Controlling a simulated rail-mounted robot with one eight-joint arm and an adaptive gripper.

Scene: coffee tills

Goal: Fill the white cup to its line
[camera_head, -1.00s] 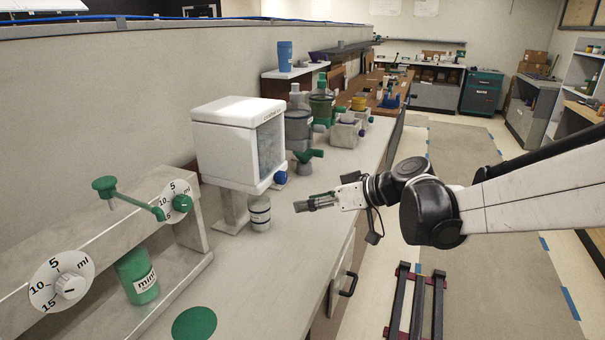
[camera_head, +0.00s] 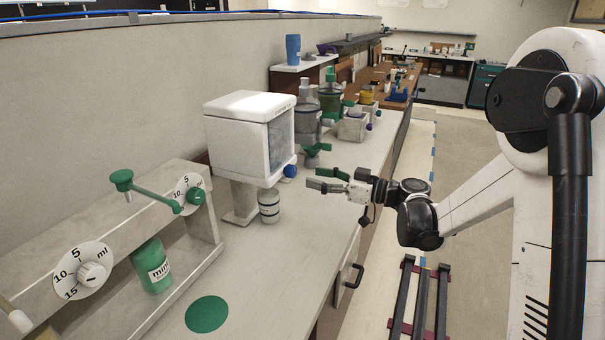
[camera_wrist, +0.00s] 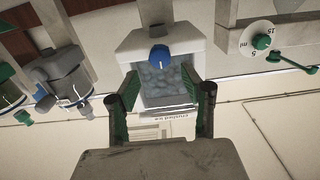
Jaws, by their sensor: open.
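The white cup (camera_head: 269,206) stands upright on the counter under the front of the white crushed-ice dispenser (camera_head: 235,120). It has dark bands round it; its inside and fill level cannot be seen. The dispenser has a blue knob (camera_head: 290,171) low on its front. My gripper (camera_head: 314,180) is open and empty, right of the cup and knob, above the counter and apart from both. In the wrist view the dispenser (camera_wrist: 140,45) appears upside down, with its blue knob (camera_wrist: 159,56) and ice window between and beyond my open fingers (camera_wrist: 160,82). The cup cannot be made out there.
A dispenser rack with numbered ml dials (camera_head: 83,270) and a green mint canister (camera_head: 151,267) stands at the left. A green disc (camera_head: 207,314) lies on the counter in front. Grey and green canisters (camera_head: 307,120) stand behind. The counter right of the cup is clear.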

